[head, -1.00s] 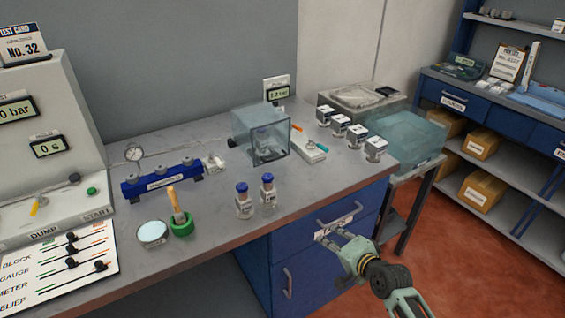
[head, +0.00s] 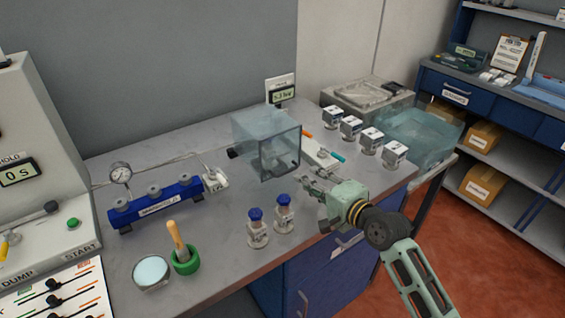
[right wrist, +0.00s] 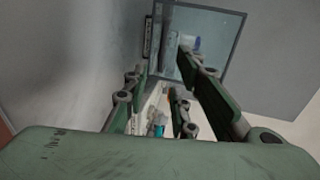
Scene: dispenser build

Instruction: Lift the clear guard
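The clear guard (head: 266,140) is a see-through box standing on the grey bench near the wall, with a small dark object visible inside it. In the right wrist view the guard (right wrist: 213,22) shows at the top, beyond the fingers. My right gripper (head: 312,184) is just in front and to the right of the guard's lower front corner, apart from it in the head view. Its fingers (right wrist: 165,80) are spread, with nothing between them. My left gripper is not in view.
Two blue-capped bottles (head: 257,230) stand at the bench's front edge, left of my right gripper. A blue manifold (head: 155,203) lies left of the guard. A green-based cup (head: 185,262) stands front left.

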